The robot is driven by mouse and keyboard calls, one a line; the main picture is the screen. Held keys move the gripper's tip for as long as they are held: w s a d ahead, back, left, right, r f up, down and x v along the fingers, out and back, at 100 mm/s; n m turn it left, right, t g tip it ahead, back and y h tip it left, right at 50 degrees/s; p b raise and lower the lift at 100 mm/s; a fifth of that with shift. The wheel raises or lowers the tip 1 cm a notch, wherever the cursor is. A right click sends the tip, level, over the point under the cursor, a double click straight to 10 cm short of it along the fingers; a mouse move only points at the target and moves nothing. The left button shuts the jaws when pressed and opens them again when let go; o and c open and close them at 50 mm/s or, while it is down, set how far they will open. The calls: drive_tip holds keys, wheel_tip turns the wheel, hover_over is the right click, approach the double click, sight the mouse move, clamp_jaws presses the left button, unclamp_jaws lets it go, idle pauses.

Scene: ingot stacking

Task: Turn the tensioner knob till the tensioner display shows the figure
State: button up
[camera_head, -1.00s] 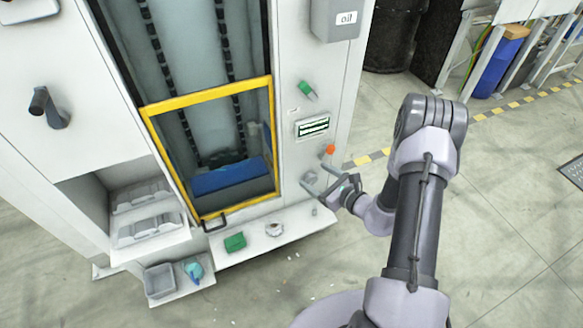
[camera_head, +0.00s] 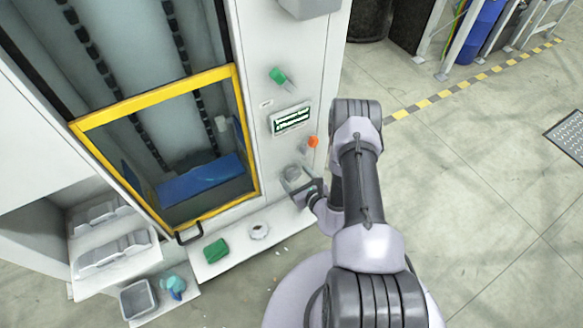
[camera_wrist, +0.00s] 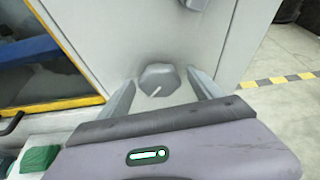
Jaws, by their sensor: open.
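A grey faceted knob (camera_wrist: 158,80) with a pale pointer line sits on the machine's light front panel in the wrist view. It is small and partly covered in the head view (camera_head: 292,173). My gripper (camera_wrist: 160,82) is open, with one finger on each side of the knob. A gap shows between the knob and each finger, and I cannot tell whether either touches it. In the head view my gripper (camera_head: 298,186) is at the panel's lower right. A display (camera_head: 292,119) with a dark green and white screen is above the knob; its figures are too small to read.
A green knob (camera_head: 281,77) and an orange knob (camera_head: 313,142) are on the same panel. A yellow-framed window (camera_head: 248,130) is to the left. The shelf below holds a green block (camera_head: 216,250) and a small round part (camera_head: 259,232). Open floor lies to the right.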

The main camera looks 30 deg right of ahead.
drive_tip(key=shift+w+f, duration=0.1)
drive_tip(key=shift+w, duration=0.1)
drive_tip(key=shift+s, duration=0.1)
drive_tip(key=shift+c, duration=0.2)
drive_tip(key=c, duration=1.3)
drive_tip(key=shift+c, duration=0.2)
drive_tip(key=m+y, duration=0.2)
drive_tip(key=m, duration=0.1)
drive_tip(key=m+y, duration=0.1)
drive_tip(key=shift+d, duration=0.3)
drive_tip(key=m+y, duration=0.1)
drive_tip(key=m, duration=0.1)
drive_tip(key=shift+f+m+t+y, duration=0.1)
drive_tip(key=shift+m+t+y, duration=0.3)
drive_tip(key=shift+d+m+t+y, duration=0.1)
drive_tip(key=shift+m+t+y, duration=0.35)
drive_tip(key=shift+m, duration=0.95)
